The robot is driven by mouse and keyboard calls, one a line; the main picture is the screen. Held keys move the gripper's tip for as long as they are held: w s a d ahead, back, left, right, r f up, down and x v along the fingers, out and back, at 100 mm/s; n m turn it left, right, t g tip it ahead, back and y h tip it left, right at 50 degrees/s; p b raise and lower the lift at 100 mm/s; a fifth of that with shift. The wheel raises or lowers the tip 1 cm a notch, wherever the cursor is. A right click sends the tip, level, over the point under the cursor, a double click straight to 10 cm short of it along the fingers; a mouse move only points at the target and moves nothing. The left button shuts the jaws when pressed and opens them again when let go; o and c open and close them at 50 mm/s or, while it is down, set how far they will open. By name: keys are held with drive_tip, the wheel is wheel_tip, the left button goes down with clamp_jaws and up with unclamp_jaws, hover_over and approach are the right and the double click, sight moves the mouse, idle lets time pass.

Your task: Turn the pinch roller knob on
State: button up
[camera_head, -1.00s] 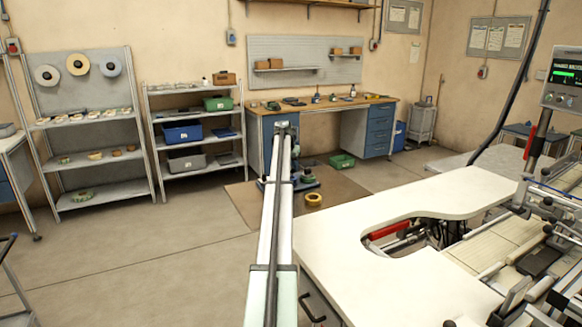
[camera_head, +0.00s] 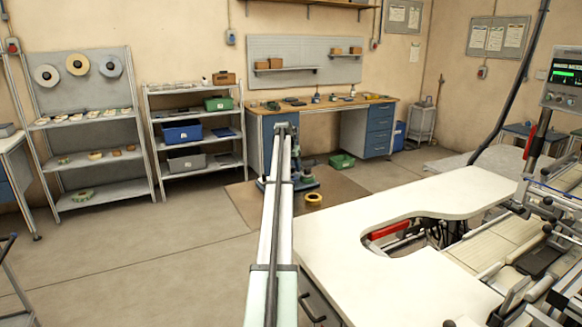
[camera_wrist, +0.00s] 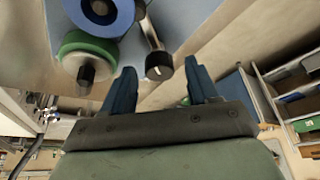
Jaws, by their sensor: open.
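A black round knob (camera_wrist: 158,66) with a short white mark on its face shows in the wrist view, near the top middle. It looks like the pinch roller knob and sits on a short stem against a blue-grey panel. My gripper (camera_wrist: 162,70) is open. Its two dark blue fingers lie to the left and right of the knob, with a visible gap on each side. I cannot tell how deep the fingertips reach along the knob. In the head view neither the knob nor my gripper can be made out.
A blue roll (camera_wrist: 99,10) and a green-and-white roller (camera_wrist: 84,60) sit left of the knob, close to the left finger. A shelf (camera_wrist: 290,95) with bins is at the right. The head view shows a white worktop (camera_head: 350,250) and a tape roll (camera_head: 313,198) on the floor.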

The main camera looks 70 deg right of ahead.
drive_tip(key=v, duration=1.3)
drive_tip(key=shift+r, duration=0.4)
drive_tip(key=shift+a, duration=0.15)
